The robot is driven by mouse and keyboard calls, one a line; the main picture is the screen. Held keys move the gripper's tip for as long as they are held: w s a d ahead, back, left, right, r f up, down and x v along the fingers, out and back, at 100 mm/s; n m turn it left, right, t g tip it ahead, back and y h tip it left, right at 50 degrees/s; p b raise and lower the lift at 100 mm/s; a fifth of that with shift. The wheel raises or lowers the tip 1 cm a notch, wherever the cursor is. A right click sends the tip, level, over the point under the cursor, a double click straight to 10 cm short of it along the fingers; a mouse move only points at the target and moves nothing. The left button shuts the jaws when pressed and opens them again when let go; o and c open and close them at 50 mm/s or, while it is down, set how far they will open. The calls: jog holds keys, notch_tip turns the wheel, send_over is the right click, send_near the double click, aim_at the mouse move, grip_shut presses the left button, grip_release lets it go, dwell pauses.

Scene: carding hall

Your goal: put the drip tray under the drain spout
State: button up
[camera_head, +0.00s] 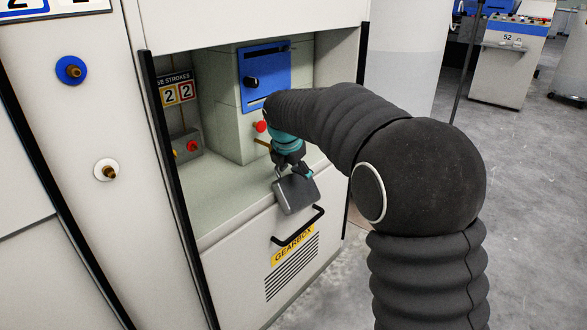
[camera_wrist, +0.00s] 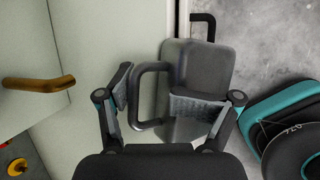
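The drip tray (camera_head: 296,194) is a grey shallow box, tilted, at the front edge of the bay in the head view. In the wrist view the tray (camera_wrist: 190,62) has a looped grey handle (camera_wrist: 149,68) on its left side. My gripper (camera_head: 292,171) is right at the tray. In the wrist view my gripper's fingers (camera_wrist: 150,97) stand apart on either side of the handle, the right one overlapping the tray. Whether they clamp it is unclear. The drain spout, a brass pipe (camera_wrist: 38,84), sticks out left of the gripper; my arm partly covers it in the head view.
The bay's shelf (camera_head: 225,205) is clear in front of the grey gearbox housing (camera_head: 222,120). A small box with a red knob (camera_head: 191,146) stands at the left. A black door handle (camera_head: 298,228) juts out below the shelf edge. Concrete floor lies to the right.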

aim_at(286, 181)
jog(key=shift+v, duration=0.95)
jog(key=d+v, duration=0.1)
jog(key=v, duration=0.9)
jog(key=f+m, duration=0.1)
jog(key=m, duration=0.1)
jog(key=s+a+f+m, duration=0.1)
jog(key=m, duration=0.2)
jog(key=s+f+m, duration=0.1)
jog(key=m, duration=0.1)
jog(key=shift+a+f+m+g, duration=0.2)
jog(key=shift+f+m+g, duration=0.1)
jog(key=s+d+m+p, duration=0.3)
jog(key=s+d+m, duration=0.4)
jog(key=s, duration=0.3)
jog(key=s+d+r+m+p, duration=0.1)
jog(key=s+d+m+p, duration=0.2)
jog(key=s+d+m, duration=0.3)
jog(key=s+d+r+m+t+p, duration=0.1)
jog(key=s+d+m+p, duration=0.2)
jog(key=s+d+m, duration=0.4)
jog(key=s, duration=0.8)
jog(key=shift+d+m+y, duration=0.3)
jog(key=shift+d+y, duration=0.05)
jog(key=shift+y, duration=0.05)
